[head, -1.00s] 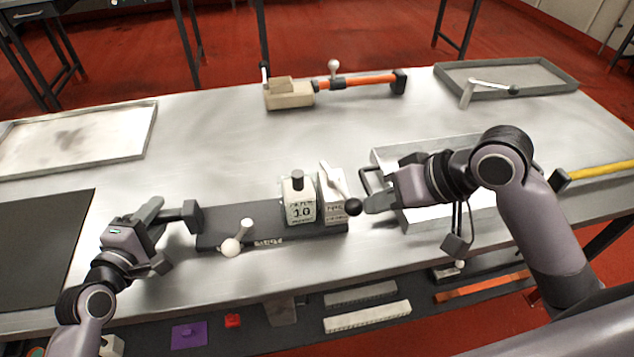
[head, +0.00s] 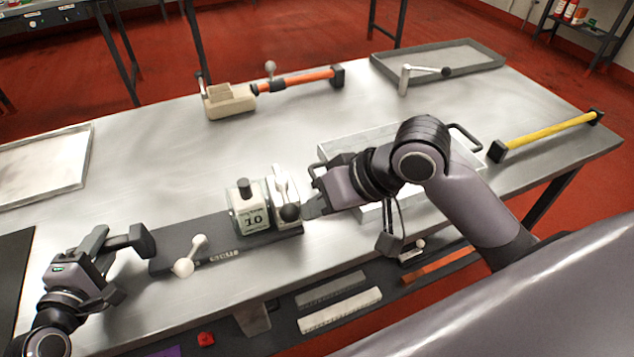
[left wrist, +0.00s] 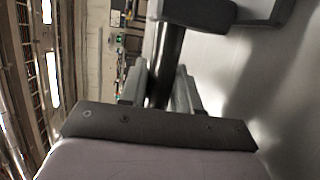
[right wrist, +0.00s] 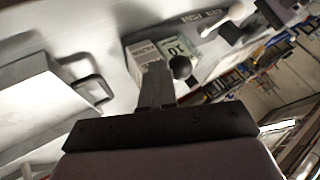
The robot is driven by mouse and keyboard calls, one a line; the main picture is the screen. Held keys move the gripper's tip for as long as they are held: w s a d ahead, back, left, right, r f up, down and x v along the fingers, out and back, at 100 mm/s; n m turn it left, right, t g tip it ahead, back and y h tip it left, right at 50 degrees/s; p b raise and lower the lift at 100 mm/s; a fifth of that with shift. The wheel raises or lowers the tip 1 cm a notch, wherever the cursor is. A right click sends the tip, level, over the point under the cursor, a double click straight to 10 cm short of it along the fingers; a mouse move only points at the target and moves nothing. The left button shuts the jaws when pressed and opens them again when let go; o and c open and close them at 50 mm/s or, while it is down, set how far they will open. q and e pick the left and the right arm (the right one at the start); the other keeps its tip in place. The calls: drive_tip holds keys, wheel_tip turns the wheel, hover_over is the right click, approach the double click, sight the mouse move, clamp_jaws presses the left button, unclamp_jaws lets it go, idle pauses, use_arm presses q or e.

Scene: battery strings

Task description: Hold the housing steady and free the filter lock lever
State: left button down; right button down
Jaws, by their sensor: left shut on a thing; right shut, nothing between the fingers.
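The housing is a long dark base (head: 195,238) lying on the metal bench. A second lever with a white ball (head: 184,267) sits on the base's front side. My left gripper (head: 118,241) is shut on the dark handle (left wrist: 167,55) at the base's left end.
A metal tray (head: 330,147) with dark handles lies under my right arm. A beige unit with an orange bar (head: 300,80) and a grey tray (head: 480,63) are at the back, a yellow bar (head: 550,133) at right. A pale tray (head: 55,165) lies left.

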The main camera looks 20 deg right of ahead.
use_arm(q)
drive_tip(key=shift+s+d+f+g, duration=0.2)
drive_tip(key=shift+d+f+g, duration=0.1)
drive_tip(key=shift+d+f, duration=0.15)
use_arm(e)
drive_tip(key=shift+s+a, duration=0.15)
drive_tip(key=shift+a, duration=0.2)
use_arm(q)
drive_tip(key=shift+a, duration=0.15)
use_arm(e)
drive_tip(key=s+d+r, duration=0.6)
drive_tip(key=d+r, duration=0.1)
drive_tip(key=d, duration=0.1)
drive_tip(key=shift+d, duration=0.2)
use_arm(q)
drive_tip(key=c, duration=0.7)
unclamp_jaws()
drive_tip(key=shift+w+r, duration=0.1)
use_arm(e)
drive_tip(key=shift+w, duration=0.1)
use_arm(q)
drive_tip(key=shift+a+r, duration=0.1)
drive_tip(key=shift+a, duration=0.05)
drive_tip(key=v, duration=1.2)
